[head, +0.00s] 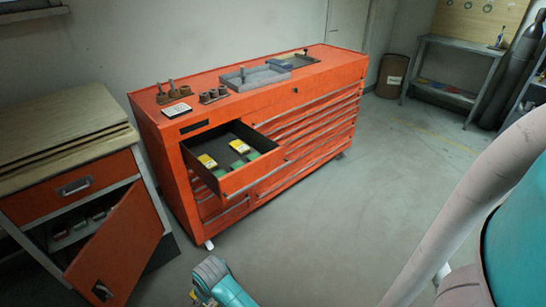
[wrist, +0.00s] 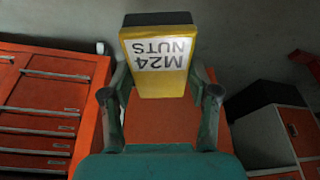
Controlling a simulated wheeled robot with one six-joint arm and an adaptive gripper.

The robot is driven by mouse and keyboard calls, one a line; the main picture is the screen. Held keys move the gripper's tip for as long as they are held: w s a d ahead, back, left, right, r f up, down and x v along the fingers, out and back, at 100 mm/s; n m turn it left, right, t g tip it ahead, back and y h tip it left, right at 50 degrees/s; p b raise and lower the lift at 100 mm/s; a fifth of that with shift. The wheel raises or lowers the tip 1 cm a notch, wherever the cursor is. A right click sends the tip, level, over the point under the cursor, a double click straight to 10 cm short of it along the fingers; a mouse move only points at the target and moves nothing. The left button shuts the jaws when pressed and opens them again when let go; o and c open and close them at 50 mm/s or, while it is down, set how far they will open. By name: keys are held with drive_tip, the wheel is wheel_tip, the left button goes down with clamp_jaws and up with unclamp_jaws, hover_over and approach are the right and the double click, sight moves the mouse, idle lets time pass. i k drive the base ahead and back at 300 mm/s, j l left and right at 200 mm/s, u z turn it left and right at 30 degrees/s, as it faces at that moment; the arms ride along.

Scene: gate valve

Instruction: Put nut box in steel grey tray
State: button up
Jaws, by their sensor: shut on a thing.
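My gripper (wrist: 160,85) is shut on the nut box (wrist: 160,62), a yellow box with a dark end and a white label reading "M24 NUTS", upside down in the wrist view. The fingers grip it from both sides.
An open drawer (head: 262,172) juts from the cabinet, holding yellow and green boxes. Pegged holders (head: 172,92) and a white label card (head: 176,110) sit on the cabinet's left end. A wooden-topped bench (head: 60,130) with an open door (head: 112,250) stands left. Floor to the right is clear.

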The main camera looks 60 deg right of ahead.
sight(268, 76)
drive_tip(key=l+z, duration=0.35)
drive_tip(key=i+l+z, duration=0.15)
drive_tip(key=l+z, duration=0.15)
drive_tip(key=i+l+z, duration=0.2)
drive_tip(key=i+l, duration=0.25)
drive_tip(key=l, duration=0.15)
drive_tip(key=i+l+u, duration=0.15)
drive_tip(key=l, duration=0.2)
drive_tip(key=i+l+u, duration=0.15)
drive_tip(key=l, duration=0.15)
drive_tip(key=l+u, duration=0.15)
drive_tip(key=l, duration=0.2)
